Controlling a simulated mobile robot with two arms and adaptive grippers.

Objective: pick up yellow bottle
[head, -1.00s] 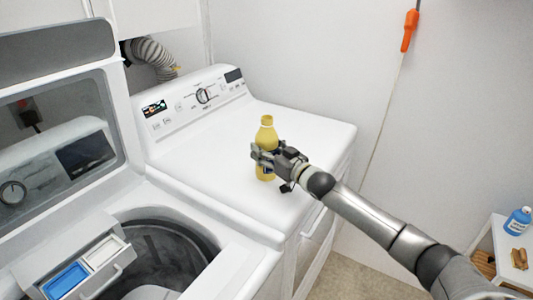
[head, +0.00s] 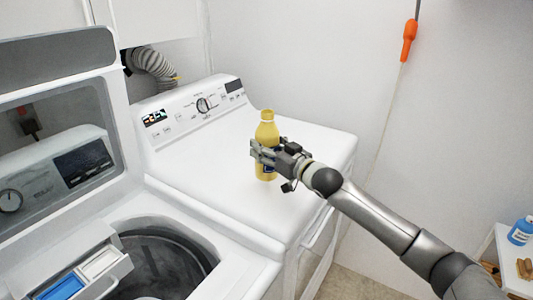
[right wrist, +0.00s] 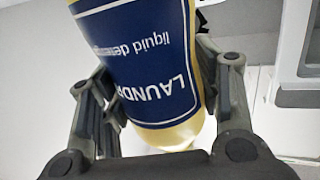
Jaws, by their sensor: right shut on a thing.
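The yellow bottle (head: 267,132) is upright over the white top of the dryer in the head view. My right gripper (head: 264,153) is shut around its middle, coming from the right. The bottle looks slightly raised above the dryer top, though the gap is hard to judge. In the right wrist view the bottle (right wrist: 150,70) fills the space between the fingers, with its blue laundry detergent label facing the camera. My left gripper is not in view.
The dryer (head: 225,175) has a raised control panel (head: 195,110) behind the bottle. At the left is an open washer (head: 215,235) with its lid up and drawer out. A blue bottle (head: 520,231) stands on a white shelf at right. The dryer top around is clear.

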